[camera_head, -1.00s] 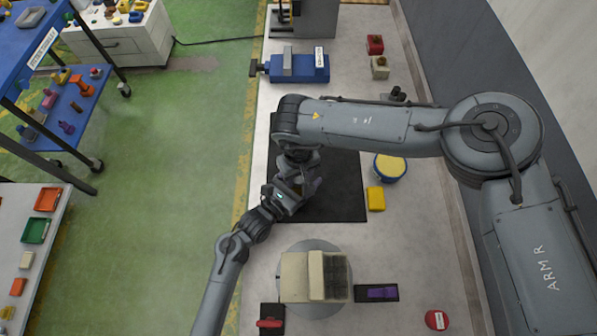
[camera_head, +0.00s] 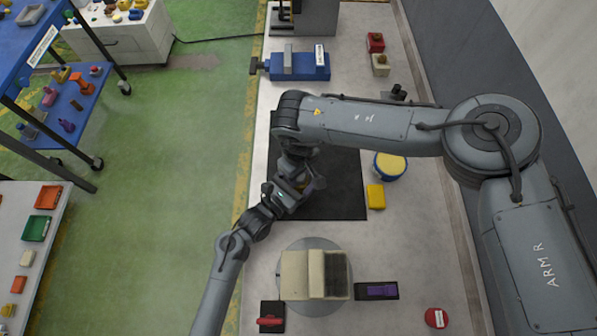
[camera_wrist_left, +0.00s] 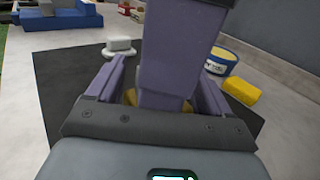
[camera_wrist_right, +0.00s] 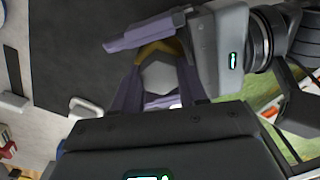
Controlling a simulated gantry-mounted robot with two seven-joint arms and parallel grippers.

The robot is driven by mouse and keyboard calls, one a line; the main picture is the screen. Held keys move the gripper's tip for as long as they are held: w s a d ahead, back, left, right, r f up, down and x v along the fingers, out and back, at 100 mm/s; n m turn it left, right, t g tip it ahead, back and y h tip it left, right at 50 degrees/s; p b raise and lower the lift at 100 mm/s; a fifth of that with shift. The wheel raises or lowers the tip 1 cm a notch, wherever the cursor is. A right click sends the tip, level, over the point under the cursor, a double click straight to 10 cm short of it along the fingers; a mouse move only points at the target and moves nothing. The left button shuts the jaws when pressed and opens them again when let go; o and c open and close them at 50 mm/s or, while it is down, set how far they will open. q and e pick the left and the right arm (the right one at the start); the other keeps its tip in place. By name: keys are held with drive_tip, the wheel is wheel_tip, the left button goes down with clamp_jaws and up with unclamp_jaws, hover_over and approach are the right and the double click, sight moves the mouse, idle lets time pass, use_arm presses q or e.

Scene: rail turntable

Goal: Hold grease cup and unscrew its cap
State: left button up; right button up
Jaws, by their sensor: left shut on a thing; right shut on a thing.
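My right gripper (camera_head: 301,179) reaches down over the black mat (camera_head: 345,195) and meets my left gripper (camera_head: 310,188), which comes in from the lower left. In the right wrist view, my right gripper's purple fingers are shut on a pale grey six-sided cap (camera_wrist_right: 160,76). The brass-yellow grease cup body (camera_wrist_right: 156,48) shows just beyond it, between the purple fingers of my left gripper (camera_wrist_right: 145,33). In the left wrist view, a bit of the yellow body (camera_wrist_left: 130,97) shows; the right gripper's fingers hide most of it. The join of cap and body is not clear.
A white knobbed piece (camera_wrist_left: 120,47) sits at the mat's far edge. A blue-and-yellow tin (camera_head: 390,166) and a yellow block (camera_head: 376,197) stand right of the mat. A blue vise (camera_head: 298,66) is behind, and a turntable (camera_head: 325,308) with a box is in front.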

drive_tip(key=shift+n, duration=1.3)
drive_tip(key=n, duration=0.3)
drive_tip(key=shift+d, duration=0.1)
drive_tip(key=n, duration=0.3)
drive_tip(key=shift+w, duration=0.1)
drive_tip(key=shift+n, duration=0.9)
drive_tip(key=n, duration=0.4)
